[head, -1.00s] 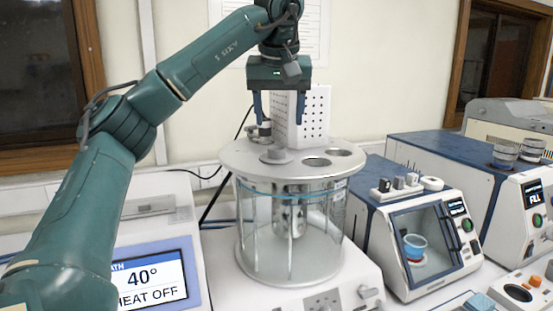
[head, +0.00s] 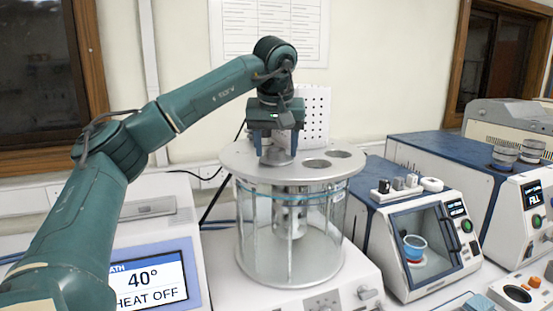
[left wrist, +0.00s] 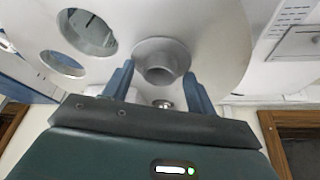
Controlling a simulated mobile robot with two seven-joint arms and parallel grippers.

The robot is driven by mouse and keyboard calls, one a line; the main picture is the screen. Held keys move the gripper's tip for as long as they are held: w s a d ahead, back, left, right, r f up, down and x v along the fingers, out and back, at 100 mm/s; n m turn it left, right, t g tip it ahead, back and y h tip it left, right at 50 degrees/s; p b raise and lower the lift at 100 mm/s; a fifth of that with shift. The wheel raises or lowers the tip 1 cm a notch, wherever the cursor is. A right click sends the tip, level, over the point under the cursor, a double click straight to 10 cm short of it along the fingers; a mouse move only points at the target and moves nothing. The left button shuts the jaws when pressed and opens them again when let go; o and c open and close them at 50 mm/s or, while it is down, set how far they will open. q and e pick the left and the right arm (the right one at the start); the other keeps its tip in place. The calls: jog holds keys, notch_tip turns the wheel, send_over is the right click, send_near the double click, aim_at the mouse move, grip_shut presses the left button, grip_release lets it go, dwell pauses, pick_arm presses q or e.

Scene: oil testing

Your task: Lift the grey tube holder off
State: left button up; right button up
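The grey tube holder (head: 277,158) sits in the round metal lid (head: 235,160) of a glass bath. Its round collar and open hollow top show in the left wrist view (left wrist: 160,62). A grey metal part (head: 289,220) hangs below the lid inside the glass; whether it belongs to the holder I cannot tell. My left gripper (head: 275,150) points straight down over the holder. In the left wrist view its two blue fingers (left wrist: 160,88) stand apart on either side of the holder's top, with gaps visible. The gripper hides part of the holder in the head view. My right gripper is out of view.
Two open holes (head: 316,163) are in the lid beside the holder. A white perforated panel (head: 316,115) stands behind the bath. A bath controller (head: 150,275) stands left, and a blue and white machine (head: 425,225) stands right.

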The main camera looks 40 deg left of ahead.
pick_arm(q)
jog(key=c, duration=1)
jog(key=shift+o, duration=0.2)
jog(key=shift+r, duration=0.1)
